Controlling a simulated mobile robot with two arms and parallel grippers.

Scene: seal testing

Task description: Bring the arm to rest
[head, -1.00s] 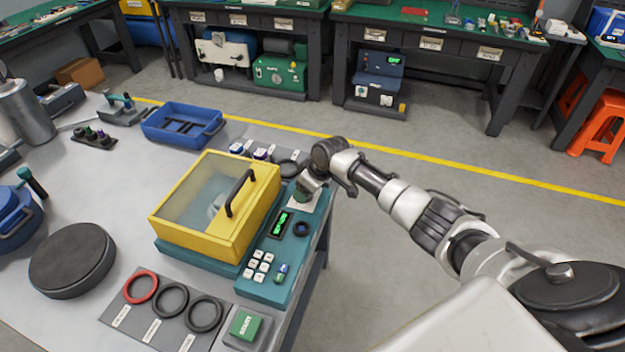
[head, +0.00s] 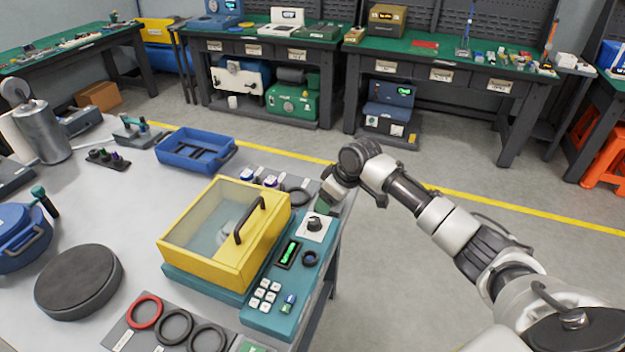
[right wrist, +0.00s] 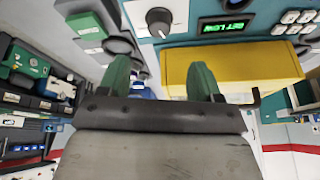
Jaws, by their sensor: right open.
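My right arm reaches in from the right in the head view. Its gripper (head: 328,200) is beside the rear right corner of the teal tester (head: 262,311), near the dark knob (head: 315,224). In the right wrist view the two green fingers of my right gripper (right wrist: 162,82) are apart with nothing held between them. The knob (right wrist: 159,20) and the green display (right wrist: 228,25) show beyond the fingers, apart from them. The tester's yellow lid (head: 208,262) with a clear window is shut. My left gripper is not in view.
A blue tray (head: 232,152), a dark round disc (head: 78,281) and a red ring (head: 145,311) are on the grey table. Black rings lie beside the red one. A metal cylinder (head: 42,132) stands at left. Open floor (head: 420,160) lies beyond the table's right edge.

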